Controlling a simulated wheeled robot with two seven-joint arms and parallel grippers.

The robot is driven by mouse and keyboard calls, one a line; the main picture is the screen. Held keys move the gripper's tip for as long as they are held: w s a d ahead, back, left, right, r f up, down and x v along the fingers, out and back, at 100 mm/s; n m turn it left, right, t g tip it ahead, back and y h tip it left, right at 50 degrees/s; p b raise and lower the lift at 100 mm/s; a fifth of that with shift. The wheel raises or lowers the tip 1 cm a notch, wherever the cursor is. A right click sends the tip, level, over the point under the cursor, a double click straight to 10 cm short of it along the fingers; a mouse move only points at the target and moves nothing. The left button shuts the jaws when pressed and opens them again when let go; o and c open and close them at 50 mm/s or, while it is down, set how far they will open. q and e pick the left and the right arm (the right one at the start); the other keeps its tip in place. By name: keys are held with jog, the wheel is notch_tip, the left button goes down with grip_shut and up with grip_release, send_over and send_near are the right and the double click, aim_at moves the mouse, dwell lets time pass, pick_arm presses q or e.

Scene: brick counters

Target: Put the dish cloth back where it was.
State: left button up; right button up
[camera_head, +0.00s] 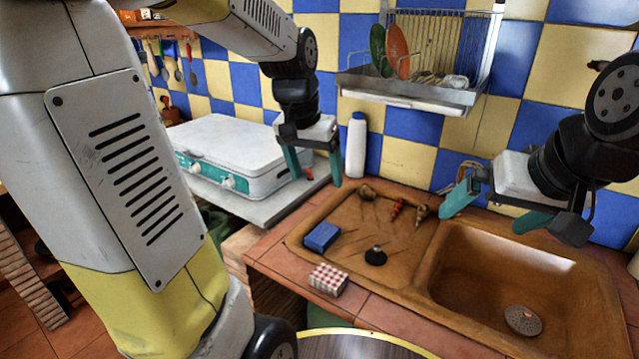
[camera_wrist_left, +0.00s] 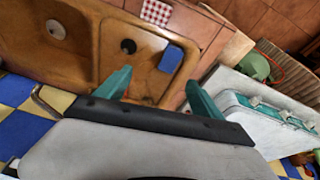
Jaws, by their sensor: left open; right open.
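A folded red-and-white checked cloth (camera_head: 329,280), which looks like the dish cloth, lies on the tiled counter edge in front of the sink's drainboard. It also shows at the top of the left wrist view (camera_wrist_left: 155,12). My left gripper (camera_head: 313,170) is open and empty, above the counter between the white stove and the drainboard, well behind and above the cloth. Its two teal fingers show apart in the left wrist view (camera_wrist_left: 158,92). My right gripper (camera_head: 492,208) is open and empty above the back of the sink, far from the cloth.
A blue sponge (camera_head: 322,236) and a black plug (camera_head: 375,256) lie on the brown drainboard (camera_head: 345,220). The sink basin (camera_head: 480,290) is at right. A white bottle (camera_head: 356,145) stands behind. A dish rack (camera_head: 410,95) hangs on the wall. The white stove (camera_head: 230,150) is at left.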

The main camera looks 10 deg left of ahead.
pick_arm(q)
jog(key=s+d+r+n+t+h, duration=0.1)
jog(key=s+r+t, duration=0.2)
jog(key=s, duration=1)
jog(key=shift+d+r+n, duration=0.15)
jog(key=shift+r+n, duration=0.05)
jog(key=shift+n, duration=0.1)
